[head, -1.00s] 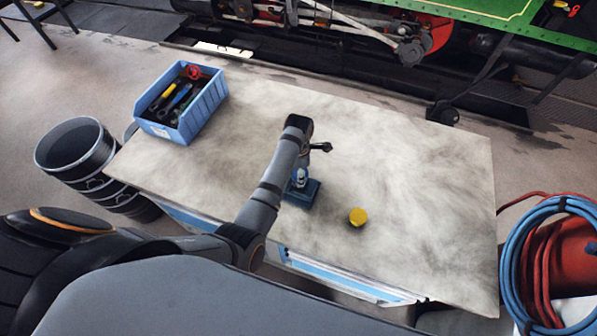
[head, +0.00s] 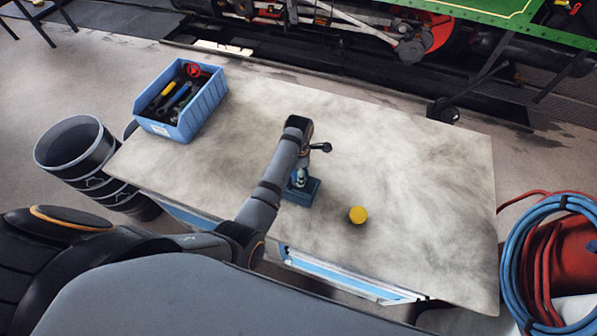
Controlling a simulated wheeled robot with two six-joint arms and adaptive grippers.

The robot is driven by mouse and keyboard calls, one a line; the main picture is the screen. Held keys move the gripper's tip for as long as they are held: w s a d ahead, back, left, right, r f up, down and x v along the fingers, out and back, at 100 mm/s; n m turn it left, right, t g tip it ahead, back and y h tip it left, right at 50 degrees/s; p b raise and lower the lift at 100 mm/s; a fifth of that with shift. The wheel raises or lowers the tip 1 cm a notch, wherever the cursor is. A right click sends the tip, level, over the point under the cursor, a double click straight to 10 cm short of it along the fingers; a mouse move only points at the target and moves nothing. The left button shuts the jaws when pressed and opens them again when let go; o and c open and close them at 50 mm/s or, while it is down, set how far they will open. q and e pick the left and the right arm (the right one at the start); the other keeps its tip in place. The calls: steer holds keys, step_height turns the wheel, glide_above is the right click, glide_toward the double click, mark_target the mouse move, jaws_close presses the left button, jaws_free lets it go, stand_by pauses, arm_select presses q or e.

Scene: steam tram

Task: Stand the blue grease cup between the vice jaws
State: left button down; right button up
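The vice (head: 312,190) stands on the worktable, and its blue base shows just right of my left forearm. A bit of bright metal shows above the base, but the forearm covers most of the vice and its jaws. I cannot make out a blue grease cup; it may be behind my arm. My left arm reaches in from the left over the vice, and its fingers are hidden behind its own links. My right gripper is out of view.
A yellow round cup (head: 358,215) stands on the worktable (head: 420,200) right of the vice. A blue bin (head: 206,110) of tools sits at the back left. The table's right half is otherwise clear. Blue and red hoses (head: 512,245) lie beyond its right edge.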

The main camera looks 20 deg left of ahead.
arm_select(q)
steer(key=shift+f, duration=0.3)
stand_by(0.5)
steer(key=shift+f, duration=0.45)
stand_by(1.1)
steer(key=shift+c, duration=2.2)
jaws_free()
steer(key=shift+o, duration=0.8)
steer(key=shift+r, duration=3.5)
